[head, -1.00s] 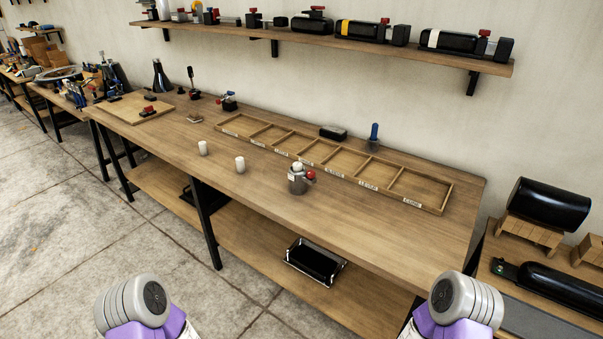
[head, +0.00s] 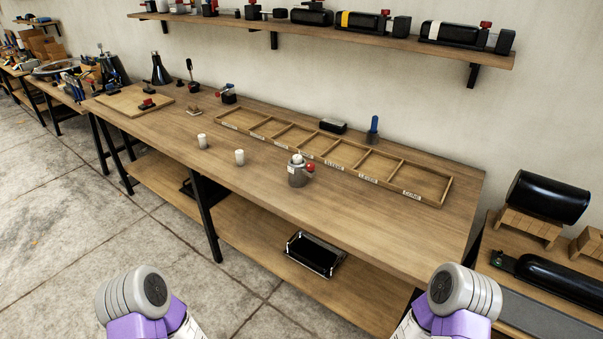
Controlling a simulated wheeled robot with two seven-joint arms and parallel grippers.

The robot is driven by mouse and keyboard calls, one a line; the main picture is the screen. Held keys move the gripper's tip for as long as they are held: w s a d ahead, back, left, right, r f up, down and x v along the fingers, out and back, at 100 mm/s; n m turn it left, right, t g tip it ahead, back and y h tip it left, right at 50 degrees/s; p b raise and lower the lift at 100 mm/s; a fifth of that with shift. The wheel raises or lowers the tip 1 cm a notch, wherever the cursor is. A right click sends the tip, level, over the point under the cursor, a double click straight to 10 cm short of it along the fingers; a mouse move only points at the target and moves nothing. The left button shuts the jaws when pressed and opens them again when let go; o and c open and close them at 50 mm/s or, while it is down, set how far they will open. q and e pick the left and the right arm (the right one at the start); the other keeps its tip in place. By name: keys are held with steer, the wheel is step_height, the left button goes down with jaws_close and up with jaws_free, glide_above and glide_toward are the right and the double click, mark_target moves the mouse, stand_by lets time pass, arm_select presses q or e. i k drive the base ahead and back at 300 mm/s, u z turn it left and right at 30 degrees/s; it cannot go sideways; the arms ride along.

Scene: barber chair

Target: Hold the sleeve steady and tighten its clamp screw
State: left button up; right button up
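A grey metal sleeve (head: 297,175) stands upright near the front middle of the long wooden workbench (head: 376,221). A white post shows at its top. A red knob (head: 310,167) sticks out on its right side and appears to be the clamp screw; its thread and how tight it is are too small to tell. Two rounded grey and purple joints of my arms show at the bottom left and bottom right, well in front of the bench. Neither gripper is in view, and nothing touches the sleeve.
A blue-handled tool (head: 374,127) stands farther back. A black tray (head: 315,255) rests on the lower shelf. The bench front right is clear.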

mark_target(310, 167)
steer(key=u, duration=1.9)
steer(key=i, duration=1.85)
steer(key=z, duration=3.05)
